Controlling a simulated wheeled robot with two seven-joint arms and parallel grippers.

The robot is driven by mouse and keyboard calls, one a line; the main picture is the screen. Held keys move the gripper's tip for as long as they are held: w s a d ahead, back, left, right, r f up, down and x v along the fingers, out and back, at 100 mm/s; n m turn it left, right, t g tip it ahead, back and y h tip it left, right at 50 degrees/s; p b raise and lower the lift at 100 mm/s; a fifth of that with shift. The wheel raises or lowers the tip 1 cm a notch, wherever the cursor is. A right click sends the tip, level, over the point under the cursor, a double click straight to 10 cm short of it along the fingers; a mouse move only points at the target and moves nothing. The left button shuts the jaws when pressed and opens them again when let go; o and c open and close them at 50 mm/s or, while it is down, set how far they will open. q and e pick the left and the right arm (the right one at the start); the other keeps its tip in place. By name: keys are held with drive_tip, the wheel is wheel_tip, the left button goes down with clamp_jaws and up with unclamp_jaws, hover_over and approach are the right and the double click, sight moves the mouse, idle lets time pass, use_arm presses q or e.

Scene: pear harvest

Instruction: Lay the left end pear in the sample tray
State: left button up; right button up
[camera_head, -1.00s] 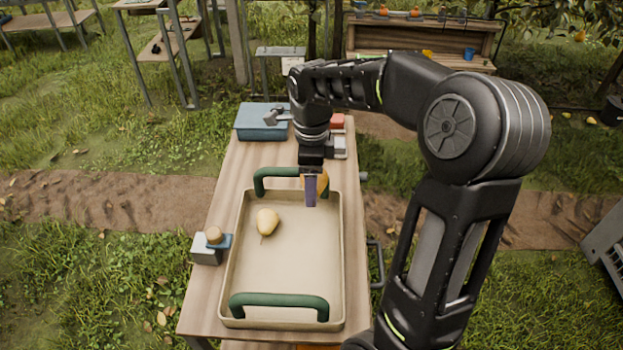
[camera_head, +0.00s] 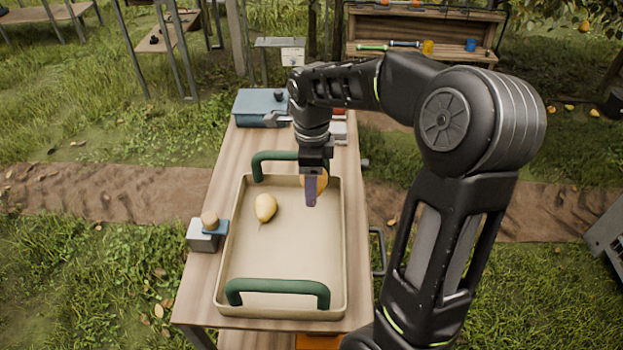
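The shallow beige sample tray (camera_head: 285,300) with two green handles lies on the wooden table. One pale yellow pear (camera_head: 265,207) lies in its back left part. My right gripper (camera_head: 311,190), with a purple finger showing, hangs pointing down over the tray's back right part. An orange-yellow pear (camera_head: 322,179) shows just behind that finger and appears held, partly hidden by it. It looks above the tray floor, but its exact height is hard to tell. My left gripper is not in view.
A grey block with a blue plate and a small round tan object (camera_head: 209,220) stands left of the tray. A blue box (camera_head: 260,104) sits at the table's back left. The tray's middle and front floor are clear. A wooden bench (camera_head: 420,30) stands behind.

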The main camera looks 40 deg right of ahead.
drive_tip(key=b, duration=0.3)
hover_over(311, 217)
drive_tip(key=shift+f, duration=2.2)
drive_tip(key=shift+f+b, duration=1.8)
drive_tip(key=shift+f, duration=0.7)
drive_tip(key=o, duration=1.6)
drive_tip(key=shift+r, duration=3.9)
